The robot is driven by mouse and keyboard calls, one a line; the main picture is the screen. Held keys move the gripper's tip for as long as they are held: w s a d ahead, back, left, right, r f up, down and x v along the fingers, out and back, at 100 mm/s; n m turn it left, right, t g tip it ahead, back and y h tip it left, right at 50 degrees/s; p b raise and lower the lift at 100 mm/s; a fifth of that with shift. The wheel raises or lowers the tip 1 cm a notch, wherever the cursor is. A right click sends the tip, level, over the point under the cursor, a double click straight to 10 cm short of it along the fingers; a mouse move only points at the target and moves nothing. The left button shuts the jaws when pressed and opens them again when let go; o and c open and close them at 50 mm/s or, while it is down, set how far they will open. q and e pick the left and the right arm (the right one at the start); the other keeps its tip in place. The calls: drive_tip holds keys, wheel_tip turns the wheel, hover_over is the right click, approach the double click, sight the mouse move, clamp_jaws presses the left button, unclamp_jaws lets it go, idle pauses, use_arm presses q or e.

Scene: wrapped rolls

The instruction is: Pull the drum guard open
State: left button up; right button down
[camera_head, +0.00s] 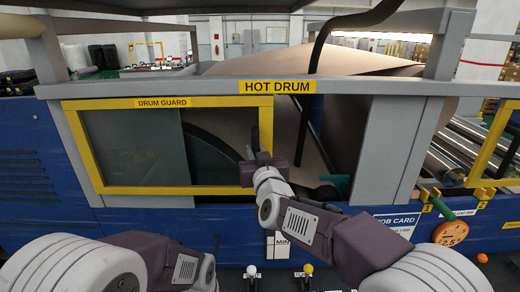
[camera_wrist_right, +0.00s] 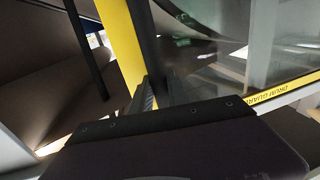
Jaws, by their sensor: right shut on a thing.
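The drum guard (camera_head: 168,189) is a glazed panel in a yellow frame, labelled DRUM GUARD, on the blue machine's front in the head view. To its right is an uncovered gap showing brown paper and dark parts. My right gripper (camera_head: 252,163) is shut on the guard at its right-hand upright. In the right wrist view, the yellow upright (camera_wrist_right: 121,45) and a dark bar beside it run up from my right gripper (camera_wrist_right: 150,97); the exact contact is hard to see. My left arm shows at the bottom left; its gripper is not visible.
A grey rail with a HOT DRUM label (camera_head: 277,87) runs above the guard. A green handle (camera_head: 336,183) sticks out right of the gap. An orange disc (camera_head: 450,233) and a job card (camera_head: 397,222) are at the right. Two small knobs (camera_head: 307,268) stand low in front.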

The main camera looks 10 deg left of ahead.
drive_tip(key=shift+s+a, duration=0.1)
drive_tip(key=shift+a, duration=0.35)
use_arm(q)
drive_tip(key=shift+a, duration=0.25)
use_arm(e)
drive_tip(key=shift+d, duration=0.1)
drive_tip(key=c, duration=1.3)
unclamp_jaws()
drive_tip(key=shift+d, duration=0.1)
use_arm(q)
drive_tip(key=shift+d, duration=0.15)
use_arm(e)
drive_tip(key=shift+d, duration=0.1)
use_arm(q)
drive_tip(key=shift+f, duration=0.15)
use_arm(e)
drive_tip(key=shift+s+f+b, duration=0.1)
drive_tip(key=shift+s+b, duration=0.25)
drive_tip(key=shift+b, duration=0.05)
use_arm(q)
wheel_tip(320, 180, down, 4)
drive_tip(key=b, duration=0.3)
drive_tip(key=shift+r, duration=0.25)
use_arm(e)
drive_tip(key=v, duration=0.8)
drive_tip(key=shift+d, duration=0.2)
